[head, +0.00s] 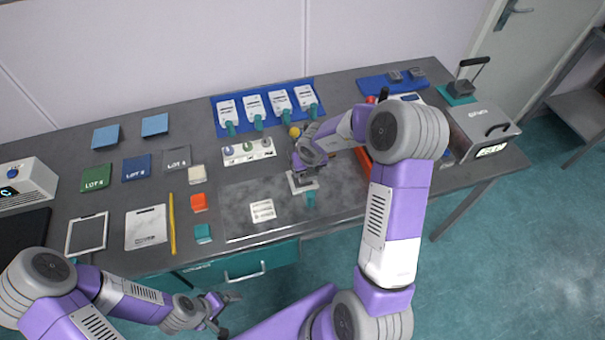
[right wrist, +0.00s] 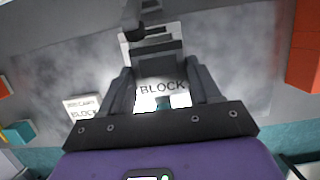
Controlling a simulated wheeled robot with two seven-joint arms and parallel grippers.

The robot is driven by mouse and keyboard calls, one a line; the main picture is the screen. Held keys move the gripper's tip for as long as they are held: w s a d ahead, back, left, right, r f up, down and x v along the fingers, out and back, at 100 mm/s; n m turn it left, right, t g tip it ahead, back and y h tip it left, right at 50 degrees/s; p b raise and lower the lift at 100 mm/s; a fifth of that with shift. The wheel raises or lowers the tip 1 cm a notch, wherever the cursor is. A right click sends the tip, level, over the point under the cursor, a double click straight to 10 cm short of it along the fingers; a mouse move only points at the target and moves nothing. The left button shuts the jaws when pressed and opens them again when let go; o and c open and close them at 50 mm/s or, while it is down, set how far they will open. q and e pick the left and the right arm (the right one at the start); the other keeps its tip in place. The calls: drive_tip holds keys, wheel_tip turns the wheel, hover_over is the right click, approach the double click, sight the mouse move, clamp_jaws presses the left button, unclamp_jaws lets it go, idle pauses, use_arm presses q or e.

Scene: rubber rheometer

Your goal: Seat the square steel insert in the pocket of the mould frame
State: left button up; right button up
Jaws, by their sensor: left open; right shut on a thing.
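My right gripper (head: 303,168) is over the mat on the bench, pointing down. In the right wrist view its fingers (right wrist: 163,88) are shut on a grey block-like piece (right wrist: 158,66), which looks like the square steel insert. A pale square frame (head: 293,186), seemingly the mould frame, lies directly below the gripper. In the wrist view a pale surface marked BLOCK (right wrist: 160,88) shows between the fingers. The gripper hides most of the pocket, so I cannot tell whether the insert is in or above it. My left gripper (head: 217,308) is open and empty in front of the bench.
A white labelled card (head: 262,211) lies on the mat left of the frame, and a teal piece (head: 310,199) is just in front of it. An orange-red item (head: 363,160) is close on the right.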

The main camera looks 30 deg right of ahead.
sight(303, 174)
drive_tip(key=shift+w+a, duration=0.25)
drive_tip(key=shift+w, duration=0.1)
drive_tip(key=f, duration=0.1)
drive_tip(key=f+b, duration=0.1)
drive_tip(key=f, duration=0.1)
drive_tip(key=shift+w+a+f+b, duration=0.2)
drive_tip(key=shift+w+a+b, duration=0.05)
drive_tip(key=shift+b, duration=0.05)
drive_tip(key=shift+f, duration=0.25)
drive_tip(key=o, duration=1.4)
